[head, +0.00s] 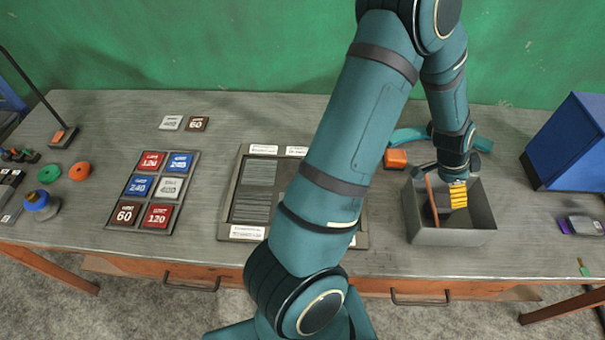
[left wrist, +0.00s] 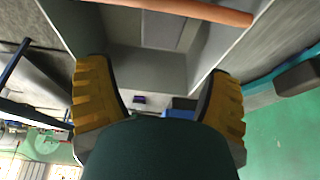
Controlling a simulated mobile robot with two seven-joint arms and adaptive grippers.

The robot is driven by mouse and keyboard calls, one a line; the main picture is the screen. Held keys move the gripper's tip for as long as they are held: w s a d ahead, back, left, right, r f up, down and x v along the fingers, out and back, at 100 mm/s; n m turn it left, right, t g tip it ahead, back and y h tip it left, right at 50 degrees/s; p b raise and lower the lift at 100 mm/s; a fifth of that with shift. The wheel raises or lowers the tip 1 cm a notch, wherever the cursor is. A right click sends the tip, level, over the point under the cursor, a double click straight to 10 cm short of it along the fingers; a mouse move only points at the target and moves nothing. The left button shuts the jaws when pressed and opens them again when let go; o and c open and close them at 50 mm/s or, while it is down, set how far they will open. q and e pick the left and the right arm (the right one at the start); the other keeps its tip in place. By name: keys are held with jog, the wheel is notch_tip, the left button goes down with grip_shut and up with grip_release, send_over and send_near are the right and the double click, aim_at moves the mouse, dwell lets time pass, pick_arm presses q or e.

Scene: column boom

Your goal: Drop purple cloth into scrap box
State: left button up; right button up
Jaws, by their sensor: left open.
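The grey open box (head: 450,237) stands on the right part of the bench; its inner walls fill the left wrist view (left wrist: 190,60). My left gripper (head: 458,194) is over and partly within the box opening, its yellow fingers pointing down. In the left wrist view the two fingers (left wrist: 160,100) are wide apart with nothing between them. No cloth is clear inside the box; part of its inside is hidden by the gripper. A small purple thing (head: 564,227) lies on the bench right of the box, beside a grey item; I cannot tell if it is the cloth. My right gripper is not in view.
An orange-brown bar (head: 431,197) crosses the box's left side. An orange block (head: 395,158) and a teal curved thing (head: 408,136) lie behind it. A blue cabinet (head: 572,145) stands at right. A labelled tray (head: 247,233) is partly hidden by my arm.

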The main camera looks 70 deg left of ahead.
pick_arm(q)
jog(key=v, duration=1)
jog(key=shift+s+r, duration=0.2)
jog(key=shift+r, duration=0.05)
jog(key=shift+a, duration=0.1)
